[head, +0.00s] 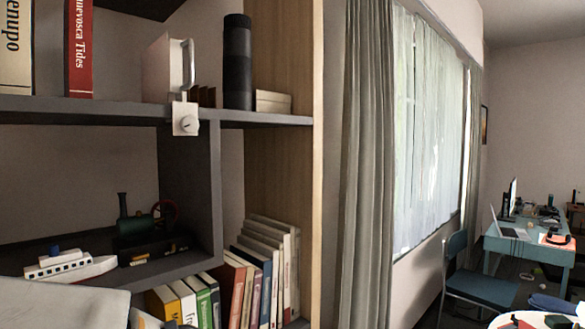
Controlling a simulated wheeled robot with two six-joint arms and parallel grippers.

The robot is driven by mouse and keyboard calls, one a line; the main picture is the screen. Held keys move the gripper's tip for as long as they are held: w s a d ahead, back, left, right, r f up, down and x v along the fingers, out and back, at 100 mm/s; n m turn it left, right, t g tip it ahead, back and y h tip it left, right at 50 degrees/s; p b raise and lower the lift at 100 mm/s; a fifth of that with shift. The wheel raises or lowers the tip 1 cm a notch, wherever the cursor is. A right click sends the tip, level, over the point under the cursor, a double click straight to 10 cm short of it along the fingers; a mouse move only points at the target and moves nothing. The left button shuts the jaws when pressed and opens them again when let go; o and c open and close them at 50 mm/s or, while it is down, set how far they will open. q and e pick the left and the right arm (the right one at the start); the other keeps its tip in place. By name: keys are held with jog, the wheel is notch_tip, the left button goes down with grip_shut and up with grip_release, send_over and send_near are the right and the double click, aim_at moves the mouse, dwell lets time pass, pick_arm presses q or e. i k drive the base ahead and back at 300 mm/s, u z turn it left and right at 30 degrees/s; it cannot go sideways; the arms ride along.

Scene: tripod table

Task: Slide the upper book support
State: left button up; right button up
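The upper book support (163,68) is a pale upright plate with a metal handle on its right edge. It stands on the upper shelf (70,106) of a dark bookcase. Below it, a white clamp piece with a round knob (185,119) hangs over the shelf's front edge. A gap separates the support from a red book (79,48) and a cream book (15,45) on its left. Small dark brown books (204,97) stand just to its right. Neither of my gripper fingertips shows in the head view.
A tall black cylinder (237,62) and a pale stack (272,101) stand right of the support. Below are a model boat (70,266), a model steam engine (137,222) and a row of books (265,265). A curtain (367,150), chair (478,290) and desk (527,246) are to the right.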

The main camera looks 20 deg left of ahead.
aim_at(162, 76)
jog(key=u, duration=1.05)
jog(key=k, duration=0.45)
jog(key=z, duration=1.05)
